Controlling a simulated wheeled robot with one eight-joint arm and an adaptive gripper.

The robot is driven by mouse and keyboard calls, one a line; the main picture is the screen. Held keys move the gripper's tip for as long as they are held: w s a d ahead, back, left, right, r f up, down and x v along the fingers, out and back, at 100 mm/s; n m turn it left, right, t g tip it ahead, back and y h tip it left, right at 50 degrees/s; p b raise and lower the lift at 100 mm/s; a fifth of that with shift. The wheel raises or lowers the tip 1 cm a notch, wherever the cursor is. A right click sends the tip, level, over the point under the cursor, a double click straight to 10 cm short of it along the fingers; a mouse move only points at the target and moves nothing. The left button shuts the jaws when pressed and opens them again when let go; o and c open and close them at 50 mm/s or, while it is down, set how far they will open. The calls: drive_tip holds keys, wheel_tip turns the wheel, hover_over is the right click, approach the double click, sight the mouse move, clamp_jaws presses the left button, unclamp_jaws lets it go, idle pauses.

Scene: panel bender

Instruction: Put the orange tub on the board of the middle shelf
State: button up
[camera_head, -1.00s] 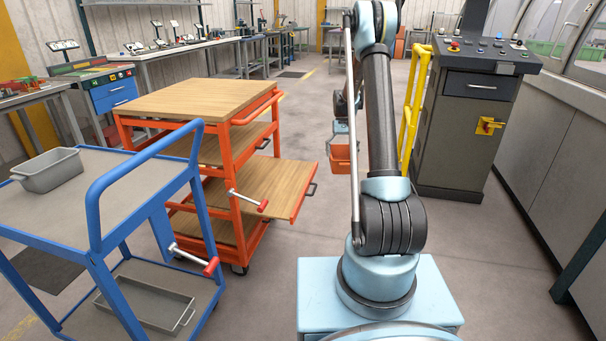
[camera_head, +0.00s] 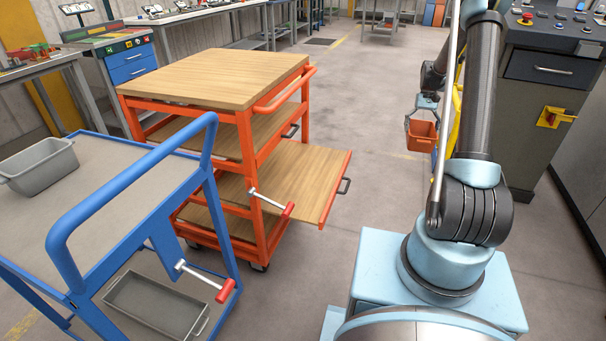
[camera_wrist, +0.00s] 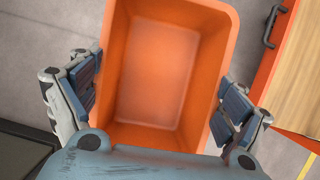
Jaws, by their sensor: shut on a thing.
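The orange tub (camera_head: 421,137) hangs in the air right of the orange trolley, above the floor. In the wrist view the tub (camera_wrist: 160,75) is empty, its open top facing the camera. My gripper (camera_head: 427,101) is shut on it; in the wrist view the fingers of my gripper (camera_wrist: 158,95) press at its left and right sides. The middle shelf's wooden board (camera_head: 297,172) is pulled out of the trolley to the right, with a shelf above and one below. Its visible top is bare. A corner of this board (camera_wrist: 302,90) shows at the wrist view's right edge, apart from the tub.
The trolley's wooden top (camera_head: 215,75) is bare and overhangs part of the shelves. A blue cart (camera_head: 110,190) with a grey bin (camera_head: 40,166) stands at the left front. A dark control cabinet (camera_head: 545,110) stands at the right. Floor between trolley and my base is clear.

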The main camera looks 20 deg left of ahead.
drive_tip(key=shift+d, duration=0.25)
drive_tip(key=shift+d, duration=0.15)
drive_tip(key=s+a+f+m+t+y, duration=0.2)
drive_tip(key=s+a+f+m, duration=0.15)
drive_tip(key=a+m, duration=0.4)
drive_tip(key=s+a+f+m+t+y, duration=0.1)
drive_tip(key=s+a+f+m, duration=0.3)
drive_tip(key=a, duration=0.7)
drive_tip(key=s+a+f+m+t+y, duration=0.25)
drive_tip(key=s+a+m, duration=0.25)
drive_tip(key=a+m, duration=0.35)
drive_tip(key=shift+n+g+h, duration=0.25)
drive_tip(key=shift+n+h, duration=0.2)
drive_tip(key=shift+n, duration=0.05)
drive_tip(key=shift+w+a+f, duration=0.2)
drive_tip(key=shift+a+f, duration=0.4)
drive_tip(key=shift+a, duration=2.55)
drive_tip(key=shift+w+a+f, duration=0.15)
drive_tip(key=shift+a+f, duration=0.4)
drive_tip(key=shift+a, duration=2.55)
drive_tip(key=shift+w+a+f, duration=0.2)
drive_tip(key=shift+a+f, duration=0.4)
drive_tip(key=shift+a, duration=2.55)
